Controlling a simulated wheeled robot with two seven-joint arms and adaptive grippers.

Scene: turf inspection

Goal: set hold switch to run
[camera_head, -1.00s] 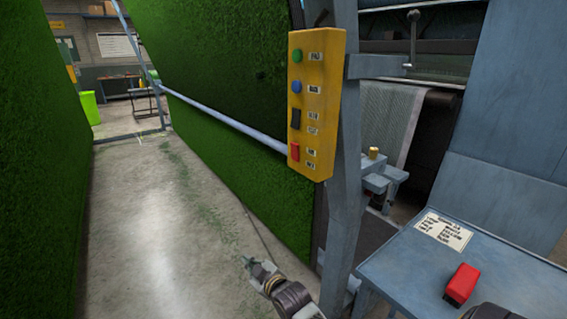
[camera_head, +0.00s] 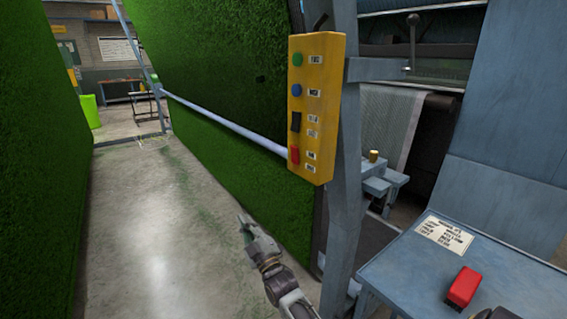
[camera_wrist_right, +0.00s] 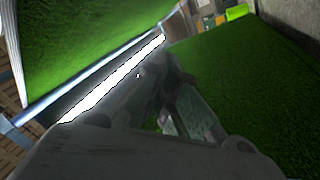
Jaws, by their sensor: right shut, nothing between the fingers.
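A yellow control box (camera_head: 325,112) is mounted on a blue-grey post in the head view. From top to bottom it carries a green button (camera_head: 298,60), a blue button (camera_head: 297,90), a black switch (camera_head: 296,121) and a red switch (camera_head: 294,156), with small labels beside them. The label text is too small to read. My right gripper (camera_head: 243,228) is low and left of the box, well below it and apart from it. It is shut and empty. In the right wrist view its dark fingers are blurred. My left gripper is not in view.
The post (camera_head: 342,215) stands under and behind the box. A pale rail (camera_head: 225,123) crosses the green turf wall (camera_head: 225,60) towards the box. A blue table (camera_head: 410,270) with a red block (camera_head: 463,287) stands at the right.

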